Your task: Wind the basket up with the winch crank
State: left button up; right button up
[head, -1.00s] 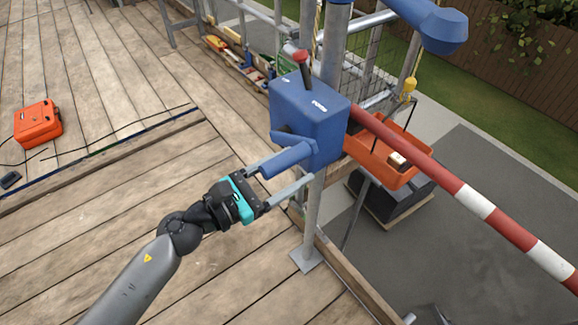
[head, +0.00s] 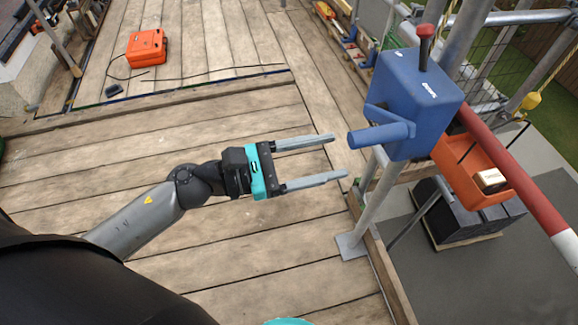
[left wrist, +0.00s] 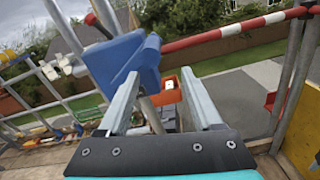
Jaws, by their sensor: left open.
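The blue winch box (head: 415,100) is mounted on a scaffold post, with a red-topped lever on top. Its blue crank handle (head: 381,134) sticks out to the left. My left gripper (head: 341,157) is open and empty, with its fingertips short of the handle and a gap between them. In the left wrist view the blue winch (left wrist: 125,65) shows ahead, beyond the left finger. The orange basket (head: 470,172) is at the right, holding a pale block (head: 489,181), near a yellow hook (head: 529,102).
A red-and-white rail (head: 515,180) slopes past the basket. A dark stack (head: 455,215) stands below the basket. An orange case (head: 146,48) and cable lie on the planks at upper left. The deck around my left gripper is clear.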

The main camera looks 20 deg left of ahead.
pick_arm(q)
jog(key=shift+b+v, duration=0.65)
jog(key=shift+v, duration=2.25)
jog(key=w+a+f+n+t+y, duration=0.1)
jog(key=w+a+f+n+y, duration=0.2)
jog(key=f+n, duration=0.45)
jog(key=a+f+n+t+y+b, duration=0.1)
jog(key=a+f+n+y, duration=0.35)
jog(key=f+n, duration=0.3)
jog(key=w+a+f+n+t+y, duration=0.1)
jog(key=w+a+f+n+y, duration=0.2)
jog(key=f+n, duration=0.45)
jog(key=s+a+f+n+g+y, duration=0.2)
jog(key=s+f+n, duration=0.25)
jog(key=f, duration=0.35)
jog(key=s+a+f+n+g+y, duration=0.1)
jog(key=s+a+f+n, duration=0.1)
jog(key=s+f+n, duration=0.35)
jog(key=s+d+f+n+g, duration=0.2)
jog(key=s+f+n+g, duration=0.1)
jog(key=s+f, duration=0.3)
jog(key=s+d+f+n+g+b, duration=0.1)
jog(key=s+d+f+n+g, duration=0.2)
jog(key=s+f+n, duration=0.3)
jog(key=s+d+f+n+g+y, duration=0.1)
jog(key=s+f+n, duration=0.4)
jog(key=s, duration=0.6)
jog(key=d+f+g, duration=0.1)
jog(key=f+g, duration=0.1)
jog(key=shift+d+g, duration=0.3)
